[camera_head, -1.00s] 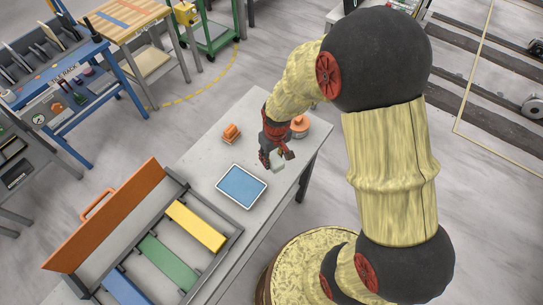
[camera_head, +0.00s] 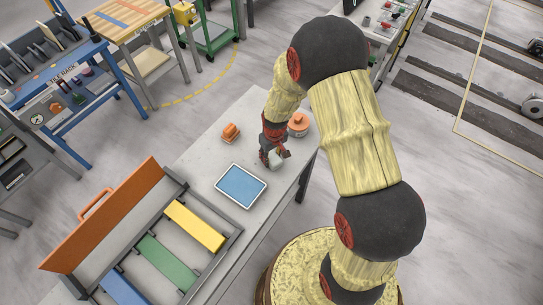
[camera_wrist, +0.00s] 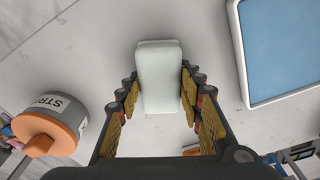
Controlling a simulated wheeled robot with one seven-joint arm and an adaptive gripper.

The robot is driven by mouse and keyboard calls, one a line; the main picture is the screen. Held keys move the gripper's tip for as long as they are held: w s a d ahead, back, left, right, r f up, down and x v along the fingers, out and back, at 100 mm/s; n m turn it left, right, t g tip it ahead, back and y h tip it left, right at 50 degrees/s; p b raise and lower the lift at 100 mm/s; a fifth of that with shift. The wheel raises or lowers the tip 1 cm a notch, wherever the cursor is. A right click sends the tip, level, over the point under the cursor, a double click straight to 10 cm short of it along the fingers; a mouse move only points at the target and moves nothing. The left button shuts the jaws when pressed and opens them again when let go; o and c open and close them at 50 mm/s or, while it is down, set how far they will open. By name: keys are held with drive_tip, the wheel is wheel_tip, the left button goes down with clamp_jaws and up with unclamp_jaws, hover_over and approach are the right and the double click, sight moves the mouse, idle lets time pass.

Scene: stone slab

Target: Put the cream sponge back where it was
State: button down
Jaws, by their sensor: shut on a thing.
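The cream sponge (camera_wrist: 160,75) is a pale, rounded block between the two fingers in the wrist view. My gripper (camera_wrist: 160,95) is shut on it, with the finger pads against its long sides. In the head view my gripper (camera_head: 272,158) is over the stone slab (camera_head: 215,152), between the blue-filled white tray and the orange-lidded pot, and the sponge (camera_head: 275,161) shows as a small pale patch at its fingers. I cannot tell whether the sponge touches the slab.
The white-rimmed blue tray (camera_head: 241,186) lies just left of the gripper. A frame with yellow (camera_head: 194,225), green and blue bars and an orange panel (camera_head: 103,213) fills the front left.

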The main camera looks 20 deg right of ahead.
drive_tip(key=shift+f, duration=0.15)
drive_tip(key=c, duration=1.2)
unclamp_jaws()
wheel_tip(320, 180, up, 12)
drive_tip(key=s+p, duration=0.1)
wheel_tip(320, 180, up, 17)
drive_tip(key=m+t, duration=0.1)
drive_tip(key=t, duration=0.1)
hover_over(273, 158)
drive_tip(key=s, duration=0.5)
drive_tip(key=s+r+t, duration=0.1)
drive_tip(key=s+r, duration=0.3)
drive_tip(key=s, duration=0.1)
drive_tip(key=s+r+m, duration=0.1)
drive_tip(key=s+r, duration=0.3)
drive_tip(key=s, duration=0.1)
drive_tip(key=s+r+t, duration=0.1)
drive_tip(key=s+r, duration=0.3)
drive_tip(key=s, duration=0.2)
drive_tip(key=shift+r+m+t, duration=0.1)
drive_tip(key=shift+m+t, duration=0.2)
